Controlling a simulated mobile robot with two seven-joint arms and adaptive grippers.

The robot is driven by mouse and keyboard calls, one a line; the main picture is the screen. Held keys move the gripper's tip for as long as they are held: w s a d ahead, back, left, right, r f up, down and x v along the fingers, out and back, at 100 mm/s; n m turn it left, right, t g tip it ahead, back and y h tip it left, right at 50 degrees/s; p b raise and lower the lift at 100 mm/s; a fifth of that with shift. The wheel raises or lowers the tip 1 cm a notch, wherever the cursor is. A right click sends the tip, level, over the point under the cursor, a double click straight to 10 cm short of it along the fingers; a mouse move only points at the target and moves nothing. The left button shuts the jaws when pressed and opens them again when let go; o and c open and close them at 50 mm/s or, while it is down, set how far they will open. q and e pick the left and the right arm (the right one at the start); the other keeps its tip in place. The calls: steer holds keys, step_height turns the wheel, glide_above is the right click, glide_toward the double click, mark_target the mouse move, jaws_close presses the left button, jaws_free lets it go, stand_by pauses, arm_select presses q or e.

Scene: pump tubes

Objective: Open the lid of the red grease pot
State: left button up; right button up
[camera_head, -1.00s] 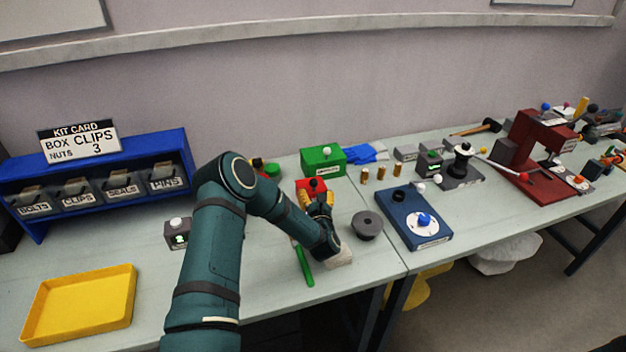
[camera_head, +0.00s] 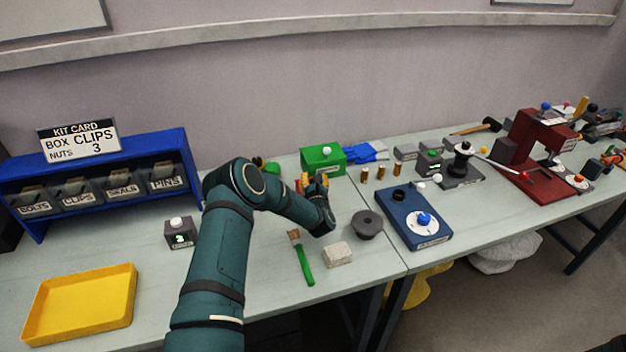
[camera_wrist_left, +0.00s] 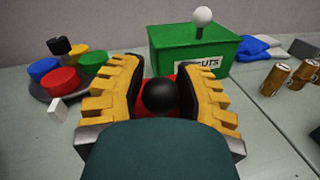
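The red grease pot (camera_wrist_left: 184,97) shows in the left wrist view, mostly hidden behind my fingers and wrist. Its black ball knob (camera_wrist_left: 160,95) stands between the two yellow fingers. My left gripper (camera_wrist_left: 160,88) is open, with a finger on each side of the knob and a visible gap to it. In the head view my left gripper (camera_head: 316,184) hides almost all of the pot. My right gripper is not in view.
A green box (camera_head: 322,160) with a white knob stands just behind. A grey spool-like part (camera_head: 367,224), a pale block (camera_head: 337,254) and a green-handled brush (camera_head: 303,262) lie nearby. Brass cylinders (camera_head: 381,172) stand to the right. A carousel of coloured discs (camera_wrist_left: 62,80) sits left.

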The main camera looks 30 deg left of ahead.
arm_select(q)
jaws_close()
steer(key=shift+f, duration=0.1)
